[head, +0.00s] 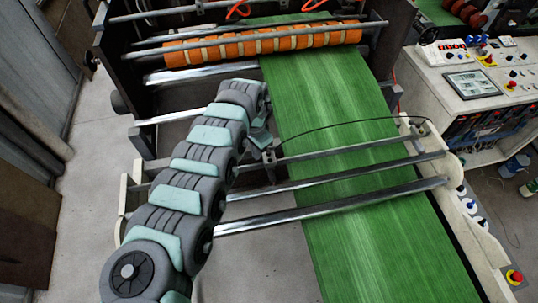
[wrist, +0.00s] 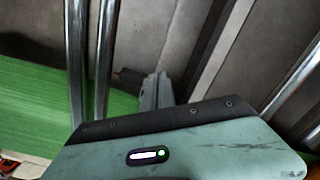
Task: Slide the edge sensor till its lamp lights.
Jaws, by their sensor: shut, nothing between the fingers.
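The edge sensor (head: 269,158) looks like a small grey block on the rearmost bare rail, at the left edge of the green web (head: 345,130). Its lamp cannot be made out. My gripper (head: 262,146) points down just behind and above the block; whether they touch cannot be told. In the wrist view my gripper's grey fingers (wrist: 151,91) are closed together with nothing between them. A small dark piece beside their tips cannot be clearly identified. The teal housing with a lit white and green indicator, low in that view, is part of my gripper. The green web (wrist: 40,115) lies at the left there.
Several steel rails (head: 330,210) cross the web between pale side frames (head: 465,225). A thin dark cable (head: 350,122) arches over the web to the right frame. An orange-banded roller (head: 260,46) spans the back. A control console (head: 475,80) stands at the right.

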